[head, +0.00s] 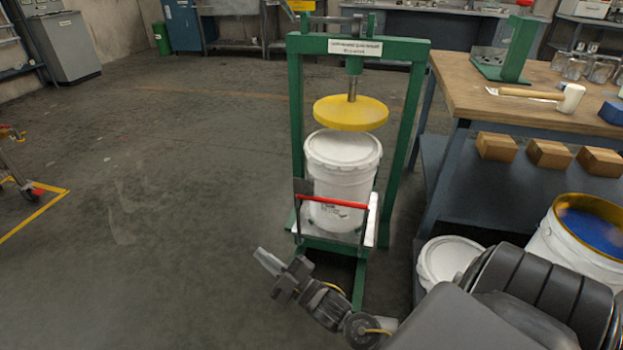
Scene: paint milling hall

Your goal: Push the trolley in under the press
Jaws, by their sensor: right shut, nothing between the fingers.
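The green press (296,110) stands upright in the middle of the head view, with a round yellow plate (351,113) on its spindle. A white lidded bucket (340,185) stands on the trolley (372,220), below the yellow plate and between the uprights. The trolley has a red handle bar (332,202) on the near side. A gap shows between the lid and the plate. My right gripper (264,258) is shut and empty, to the left of and nearer than the trolley, apart from the handle. My left gripper is not in view.
A wooden-topped workbench (470,85) stands at the right, with boxes on its lower shelf. A white bucket (446,262) and an open bucket of blue paint (585,240) stand beside my right arm.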

